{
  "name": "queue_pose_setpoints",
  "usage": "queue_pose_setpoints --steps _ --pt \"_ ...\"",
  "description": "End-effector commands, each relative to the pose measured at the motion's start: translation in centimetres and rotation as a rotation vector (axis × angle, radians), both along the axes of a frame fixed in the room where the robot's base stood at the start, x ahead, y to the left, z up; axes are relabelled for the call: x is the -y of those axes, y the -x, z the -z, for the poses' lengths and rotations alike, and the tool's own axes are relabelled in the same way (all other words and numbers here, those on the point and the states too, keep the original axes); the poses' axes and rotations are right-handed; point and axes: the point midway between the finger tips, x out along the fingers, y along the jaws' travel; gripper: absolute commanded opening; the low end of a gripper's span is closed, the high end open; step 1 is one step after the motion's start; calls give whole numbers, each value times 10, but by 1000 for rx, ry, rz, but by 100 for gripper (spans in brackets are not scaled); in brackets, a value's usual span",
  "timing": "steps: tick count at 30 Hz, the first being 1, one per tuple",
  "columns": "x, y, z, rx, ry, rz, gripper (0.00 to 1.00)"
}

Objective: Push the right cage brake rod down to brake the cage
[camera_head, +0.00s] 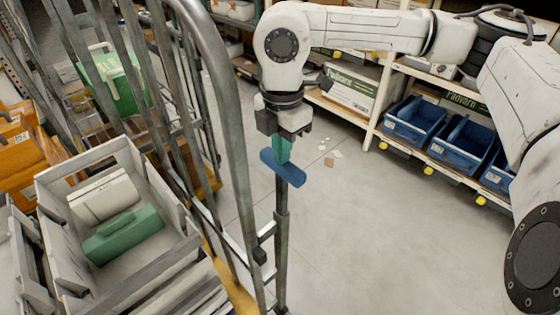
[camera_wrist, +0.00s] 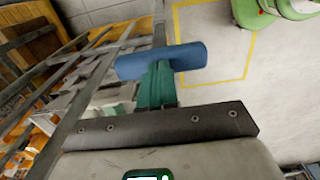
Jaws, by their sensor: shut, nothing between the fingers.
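The roll cage (camera_head: 238,110) has grey metal bars and fills the left half of the head view. Its brake rod (camera_head: 282,235) stands upright outside the cage's near corner post, with a blue crossbar handle (camera_head: 292,172) on top. My gripper (camera_head: 281,158) points down at the handle with its teal fingers shut and empty. The fingertips are at the handle's top and look in contact, though a small gap cannot be ruled out. In the wrist view the blue handle (camera_wrist: 193,55) lies across the tips of my gripper (camera_wrist: 158,68). The rod's lower end is partly hidden by the cage frame.
A grey crate (camera_head: 58,225) with a white box and a green case (camera_head: 122,234) sits in the cage. Shelves with blue bins (camera_head: 415,118) line the right. The grey floor (camera_head: 390,230) between is largely clear.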

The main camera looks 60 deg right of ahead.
Motion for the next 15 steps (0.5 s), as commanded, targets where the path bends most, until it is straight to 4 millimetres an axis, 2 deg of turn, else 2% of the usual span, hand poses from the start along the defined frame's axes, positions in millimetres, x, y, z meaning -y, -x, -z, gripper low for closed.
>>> queue_pose_setpoints --steps 15 --pt "0 0 26 -1 1 0 0"
